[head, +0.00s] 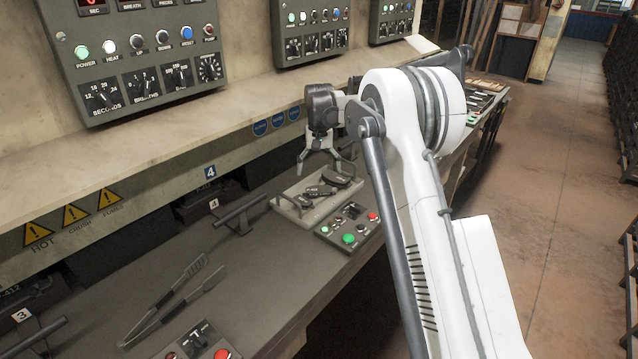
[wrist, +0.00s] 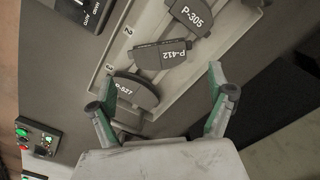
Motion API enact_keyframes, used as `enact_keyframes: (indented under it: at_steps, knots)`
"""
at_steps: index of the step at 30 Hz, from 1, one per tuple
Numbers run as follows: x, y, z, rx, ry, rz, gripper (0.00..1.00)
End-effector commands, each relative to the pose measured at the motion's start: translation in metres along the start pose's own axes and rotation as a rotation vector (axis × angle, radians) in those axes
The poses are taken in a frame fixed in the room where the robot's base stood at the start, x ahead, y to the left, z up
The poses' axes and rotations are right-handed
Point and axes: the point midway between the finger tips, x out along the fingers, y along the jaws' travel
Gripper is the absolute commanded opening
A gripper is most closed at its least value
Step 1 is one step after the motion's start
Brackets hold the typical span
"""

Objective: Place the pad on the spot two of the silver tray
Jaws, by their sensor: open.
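The silver tray (head: 291,212) lies on the bench with several dark pads on it, below my gripper (head: 319,160). In the wrist view the tray (wrist: 103,84) carries printed numbers 2 and 3 along one edge. Pad P-305 (wrist: 188,17) lies at the top, pad P-412 (wrist: 157,58) in the middle and pad P-527 (wrist: 135,93) below it. P-412 lies turned differently from the other two, close to P-527; I cannot tell whether they touch. My gripper (wrist: 154,88) is open and empty, its green-edged fingers spread on either side of P-527 in the picture.
A control box (head: 348,225) with coloured buttons sits right in front of the tray. Long tongs (head: 175,300) lie on the bench at the left. A handled bar (head: 240,210) is left of the tray, and a shelf overhangs behind.

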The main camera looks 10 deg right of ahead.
Motion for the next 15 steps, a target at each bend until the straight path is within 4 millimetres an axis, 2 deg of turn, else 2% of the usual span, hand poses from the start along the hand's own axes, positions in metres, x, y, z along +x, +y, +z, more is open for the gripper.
enact_keyframes:
  at_steps: [1, 6, 12, 15]
  knots:
    - [-0.01, 0.0, 0.0, 0.0, 0.0, 0.0, 0.87]
    - [-0.035, 0.0, 0.0, 0.0, 0.0, 0.0, 0.87]
    - [-0.051, 0.0, 0.001, 0.0, 0.002, 0.0, 0.87]
    - [-0.063, 0.001, 0.008, -0.003, 0.013, -0.002, 0.87]
